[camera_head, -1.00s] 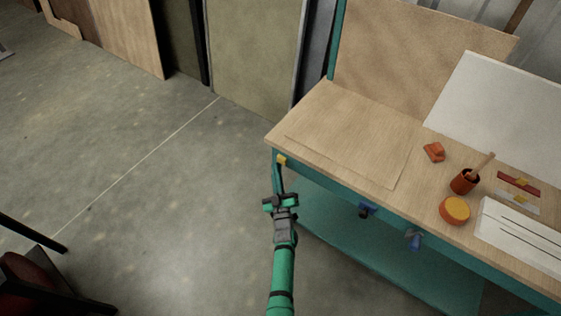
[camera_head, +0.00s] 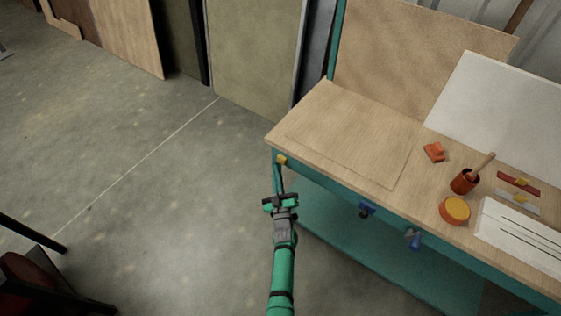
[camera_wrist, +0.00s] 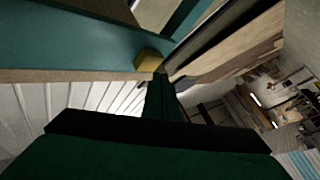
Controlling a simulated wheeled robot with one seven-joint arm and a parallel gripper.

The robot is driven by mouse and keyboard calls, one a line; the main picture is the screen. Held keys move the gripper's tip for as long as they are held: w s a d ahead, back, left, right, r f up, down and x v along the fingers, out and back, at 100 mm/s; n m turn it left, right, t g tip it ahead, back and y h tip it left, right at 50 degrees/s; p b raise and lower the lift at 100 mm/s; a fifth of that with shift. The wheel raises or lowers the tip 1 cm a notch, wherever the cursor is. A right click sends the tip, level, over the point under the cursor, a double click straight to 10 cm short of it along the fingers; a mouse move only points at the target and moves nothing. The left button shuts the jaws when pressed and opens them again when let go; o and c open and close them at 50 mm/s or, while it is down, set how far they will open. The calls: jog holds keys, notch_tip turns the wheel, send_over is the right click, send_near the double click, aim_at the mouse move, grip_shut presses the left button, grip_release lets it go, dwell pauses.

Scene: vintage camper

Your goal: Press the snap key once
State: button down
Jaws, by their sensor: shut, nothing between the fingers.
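A small yellow block, which I take for the snap key (camera_head: 281,160), sits on the teal front rail of the workbench, near its left corner. It also shows in the wrist view, at the upper middle (camera_wrist: 148,60). My gripper (camera_head: 277,170) is shut and empty, just below the key in the head view, with its fingers pointing up at it. In the wrist view the fingertips (camera_wrist: 160,76) appear right beside the key's lower right edge. I cannot tell whether they touch it. No other key of this kind shows on the rail.
The wooden workbench top (camera_head: 330,120) holds an orange block (camera_head: 433,152), a brown cup (camera_head: 464,182) with a stick, and an orange-yellow round item (camera_head: 454,209). A teal lower shelf (camera_head: 400,270) lies underneath.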

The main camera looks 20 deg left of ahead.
jog(key=shift+w+d, duration=0.1)
jog(key=shift+w, duration=0.15)
jog(key=shift+w, duration=0.2)
jog(key=shift+w+d, duration=0.3)
jog(key=shift+w, duration=0.25)
dwell(1.0)
jog(key=shift+s+a, duration=0.15)
jog(key=shift+s, duration=0.4)
jog(key=shift+s+a, duration=0.15)
jog(key=shift+s, duration=0.35)
jog(key=shift+s, duration=0.15)
jog(key=shift+s+a, duration=0.3)
jog(key=shift+s, duration=0.4)
jog(key=shift+s+a, duration=0.3)
jog(key=shift+s, duration=0.45)
jog(key=shift+s+a, duration=0.3)
jog(key=shift+s, duration=0.4)
